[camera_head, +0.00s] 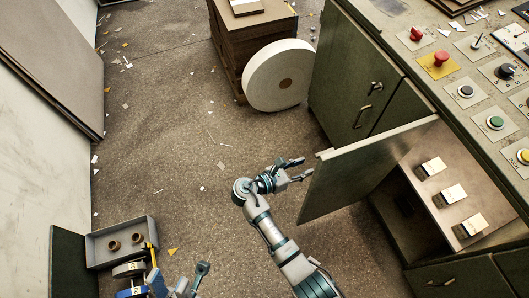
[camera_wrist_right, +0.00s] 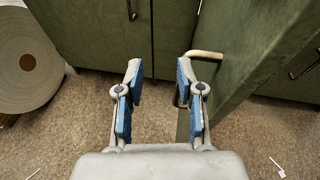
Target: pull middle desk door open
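The green desk (camera_head: 340,75) stands at the right in the head view. Its middle door (camera_head: 360,165) is swung well open, showing a compartment with several pale switch-like blocks inside. My right gripper (camera_head: 294,168) is beside the door's outer face, near its free edge. In the right wrist view, my right gripper (camera_wrist_right: 160,85) has its blue-padded fingers apart with nothing between them. The door (camera_wrist_right: 240,60) and its pale handle (camera_wrist_right: 207,55) are just beyond the right finger; I cannot tell whether they touch. My left gripper (camera_head: 182,283) is low at the left, fingers apart and empty.
A closed door (camera_head: 350,95) with a handle is left of the opening. A large white roll (camera_head: 280,76) leans by a brown stack (camera_head: 250,38). A grey tray (camera_head: 105,243) with rolls is at lower left.

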